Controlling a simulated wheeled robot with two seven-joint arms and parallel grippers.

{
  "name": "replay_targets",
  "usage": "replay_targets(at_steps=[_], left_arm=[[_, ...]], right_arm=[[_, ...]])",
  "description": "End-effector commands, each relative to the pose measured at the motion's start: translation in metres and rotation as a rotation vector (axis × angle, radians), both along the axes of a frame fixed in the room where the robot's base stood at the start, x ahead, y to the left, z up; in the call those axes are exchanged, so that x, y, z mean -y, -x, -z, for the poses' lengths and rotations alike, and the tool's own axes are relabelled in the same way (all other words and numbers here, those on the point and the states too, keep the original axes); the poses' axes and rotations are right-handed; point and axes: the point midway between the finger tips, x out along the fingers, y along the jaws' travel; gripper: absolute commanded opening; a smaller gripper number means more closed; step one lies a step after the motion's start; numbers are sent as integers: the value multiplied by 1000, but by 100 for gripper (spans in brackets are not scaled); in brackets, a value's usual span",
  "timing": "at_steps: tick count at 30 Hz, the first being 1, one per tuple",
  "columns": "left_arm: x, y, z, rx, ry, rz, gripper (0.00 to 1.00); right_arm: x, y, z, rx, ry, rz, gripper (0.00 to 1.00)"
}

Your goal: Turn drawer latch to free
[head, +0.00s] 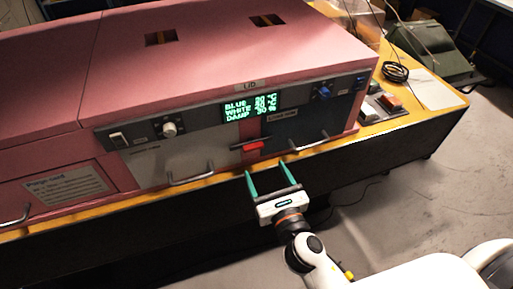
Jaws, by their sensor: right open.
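The drawer latch (253,147) is a small red piece with a dark bar, low on the front of the pink enclosure (215,60). It sits between a light grey drawer front (165,160) and a dark drawer front (305,122), each with a metal handle. My right gripper (269,172) is open and empty, with its two green-tipped fingers pointing up toward the enclosure. Its fingertips appear just below the latch in the picture; I cannot tell whether they touch anything. My left gripper is not in view.
A black cable coil (395,72) lies at right. Open floor is at lower right.

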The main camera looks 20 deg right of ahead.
Motion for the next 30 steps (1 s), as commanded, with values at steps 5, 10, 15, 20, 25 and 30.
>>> replay_targets(at_steps=[5, 10, 15, 20, 25, 30], left_arm=[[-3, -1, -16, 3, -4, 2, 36], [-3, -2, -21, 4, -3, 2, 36], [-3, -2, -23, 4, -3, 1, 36], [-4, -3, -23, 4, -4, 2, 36], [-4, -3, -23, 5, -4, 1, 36], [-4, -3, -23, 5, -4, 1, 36]], right_arm=[[-1, -38, -4, 1, -2, 1, 73], [-2, -63, -2, 1, -2, 0, 73], [-2, -75, 0, -1, -3, 1, 73], [-2, -76, 0, -1, -3, 0, 73], [-3, -76, 0, -1, -3, 0, 68], [-3, -76, 0, -1, -3, 0, 40]])
